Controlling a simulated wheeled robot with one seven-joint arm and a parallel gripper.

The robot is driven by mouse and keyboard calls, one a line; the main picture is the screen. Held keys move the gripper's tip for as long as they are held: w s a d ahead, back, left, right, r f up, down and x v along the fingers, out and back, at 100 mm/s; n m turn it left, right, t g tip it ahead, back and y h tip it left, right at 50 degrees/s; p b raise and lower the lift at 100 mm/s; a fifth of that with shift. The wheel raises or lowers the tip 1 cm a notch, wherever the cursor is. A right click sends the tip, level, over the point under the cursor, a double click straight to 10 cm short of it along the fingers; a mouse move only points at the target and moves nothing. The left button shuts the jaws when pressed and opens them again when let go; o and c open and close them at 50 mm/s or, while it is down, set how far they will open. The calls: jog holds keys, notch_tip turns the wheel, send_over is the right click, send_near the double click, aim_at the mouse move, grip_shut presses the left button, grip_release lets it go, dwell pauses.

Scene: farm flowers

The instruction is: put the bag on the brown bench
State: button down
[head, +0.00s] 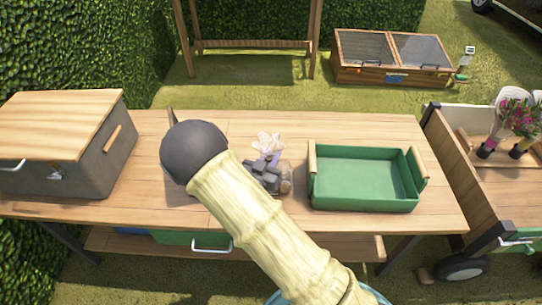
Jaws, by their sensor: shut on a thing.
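A small bag (286,180) shows just beyond my arm, above the middle of the wooden bench top. Its brownish body is partly hidden, and a pale ruffled top with a touch of purple rises behind my gripper. My dark gripper (265,178) is shut on the bag; its fingertips are mostly hidden by my arm. The brown wooden bench (350,130) spans the middle of the view. I cannot tell whether the bag touches the bench top.
A green tray (313,190) with wooden handles sits right of the bag. A grey box (95,165) with a wooden lid stands on the left. A wooden cart (462,185) with flowers is at the right. A cold frame (390,75) and wooden stand (252,44) are behind.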

jog(key=c, duration=1.3)
grip_release()
jog(key=shift+f, duration=0.1)
jog(key=v, duration=1.2)
jog(key=shift+p, duration=0.4)
